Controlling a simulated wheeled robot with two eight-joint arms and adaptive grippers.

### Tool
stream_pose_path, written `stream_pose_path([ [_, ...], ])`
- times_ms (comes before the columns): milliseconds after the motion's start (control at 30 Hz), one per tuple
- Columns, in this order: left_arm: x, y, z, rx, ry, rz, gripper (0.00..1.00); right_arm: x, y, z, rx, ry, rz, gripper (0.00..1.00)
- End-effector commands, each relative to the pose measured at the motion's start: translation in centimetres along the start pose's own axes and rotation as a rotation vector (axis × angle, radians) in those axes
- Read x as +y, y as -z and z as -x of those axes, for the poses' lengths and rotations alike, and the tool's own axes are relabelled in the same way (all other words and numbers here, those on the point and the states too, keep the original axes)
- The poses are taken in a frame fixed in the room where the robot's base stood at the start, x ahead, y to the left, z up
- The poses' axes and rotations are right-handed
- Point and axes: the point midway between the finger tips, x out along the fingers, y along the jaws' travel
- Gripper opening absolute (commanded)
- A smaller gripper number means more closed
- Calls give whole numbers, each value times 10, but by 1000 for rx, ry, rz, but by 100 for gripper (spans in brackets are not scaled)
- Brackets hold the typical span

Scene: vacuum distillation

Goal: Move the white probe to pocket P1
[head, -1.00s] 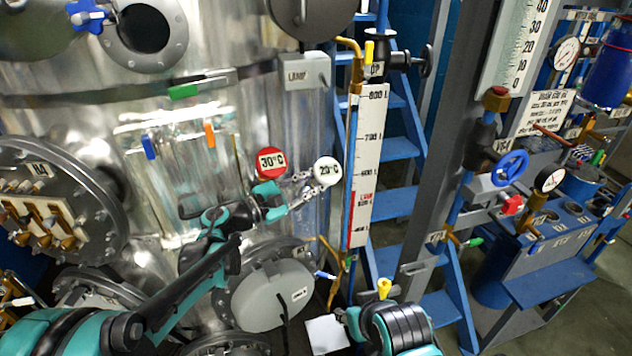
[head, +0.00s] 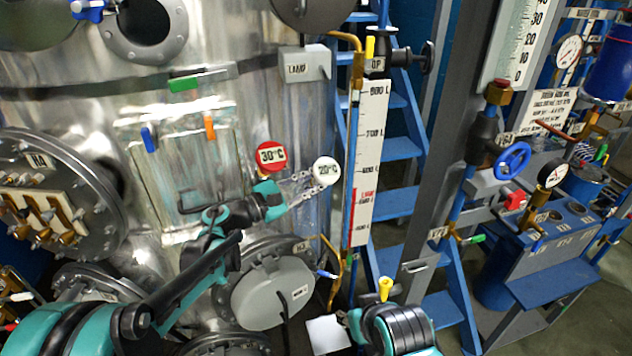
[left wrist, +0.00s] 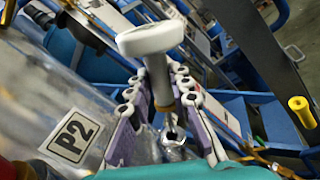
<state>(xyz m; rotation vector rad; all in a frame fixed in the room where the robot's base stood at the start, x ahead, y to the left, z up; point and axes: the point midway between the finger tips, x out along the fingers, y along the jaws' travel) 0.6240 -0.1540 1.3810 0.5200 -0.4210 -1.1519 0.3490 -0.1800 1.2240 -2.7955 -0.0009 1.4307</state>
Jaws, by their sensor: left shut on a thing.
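The white probe (head: 327,171) has a round dial reading 20°C. My left gripper (head: 304,187) is shut on its stem, in front of the shiny vessel. In the left wrist view the white probe (left wrist: 157,62) stands between the finger pads, and a metal hex fitting (left wrist: 173,134) shows below its stem. Whether the stem touches that fitting I cannot tell. A label P2 (left wrist: 73,136) is on the vessel nearby. A red probe (head: 271,156), reading 30°C, is just left of the white one. No P1 label can be read. My right arm shows at the bottom; its fingers cannot be made out.
A level scale (head: 371,150) and blue ladder (head: 400,147) stand right of the probe. A grey lamp box (head: 304,64) is above it, and a round grey cover (head: 272,292) below. A yellow-topped part (head: 385,288) is near my right arm.

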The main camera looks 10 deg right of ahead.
Motion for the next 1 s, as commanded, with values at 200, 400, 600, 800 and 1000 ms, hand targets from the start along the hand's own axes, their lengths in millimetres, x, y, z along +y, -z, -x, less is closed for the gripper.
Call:
stream_pose_path([
  [200, 1, 8, 1, 2, -2, 1, 0, 0, -3, -4, 0, 0, 0, 40],
  [400, 2, 13, 1, 3, -2, 2, 0, 0, -5, -7, 0, 0, 0, 40],
  [600, 2, 18, 1, 3, -3, 2, 0, 0, -7, -10, 0, 0, 0, 40],
  [800, 2, 23, 1, 3, -3, 1, 0, 0, -9, -12, 0, 0, 0, 40],
  [1000, 2, 25, 1, 2, -3, 1, 41, 0, -9, -13, 0, 0, 0, 40],
])
